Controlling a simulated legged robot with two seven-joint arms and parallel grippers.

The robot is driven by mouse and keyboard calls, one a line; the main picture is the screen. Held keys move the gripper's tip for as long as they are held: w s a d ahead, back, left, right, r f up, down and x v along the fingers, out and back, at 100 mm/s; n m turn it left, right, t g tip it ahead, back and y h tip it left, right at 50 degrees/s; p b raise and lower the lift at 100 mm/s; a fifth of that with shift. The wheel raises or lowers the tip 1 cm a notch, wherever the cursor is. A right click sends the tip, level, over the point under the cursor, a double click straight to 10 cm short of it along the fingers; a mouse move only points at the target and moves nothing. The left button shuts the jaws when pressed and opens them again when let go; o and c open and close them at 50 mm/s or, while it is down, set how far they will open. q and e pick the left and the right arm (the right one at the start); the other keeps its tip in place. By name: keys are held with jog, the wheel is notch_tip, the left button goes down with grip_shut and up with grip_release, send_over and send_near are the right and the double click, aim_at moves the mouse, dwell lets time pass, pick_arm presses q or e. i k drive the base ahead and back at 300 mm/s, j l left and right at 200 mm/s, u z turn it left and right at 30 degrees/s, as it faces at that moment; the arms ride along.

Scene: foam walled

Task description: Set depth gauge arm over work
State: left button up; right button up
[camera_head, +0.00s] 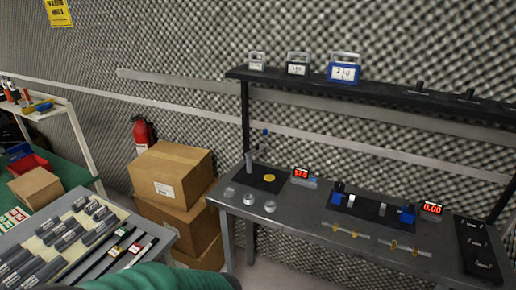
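A small gauge stand (249,160) with a grey post and a blue-tipped upper part stands at the left end of the grey bench (308,222). It looks like the depth gauge; whether its arm is over the work is too small to tell. A gold disc (269,178) lies on the black mat (262,186) just right of the post's foot. A small red-digit display (302,174) sits to the right of the mat. Neither of my grippers is in view.
A blue-ended measuring fixture (372,208) and a second red display (432,209) stand further right. Several clear round pieces (248,199) lie along the front-left edge. A black shelf (384,88) overhangs the bench. Cardboard boxes (171,172) and a tool-covered table (75,240) are left.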

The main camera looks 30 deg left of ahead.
aim_at(257, 148)
jog(key=i+j, duration=1.65)
jog(key=i+j+u, duration=0.05)
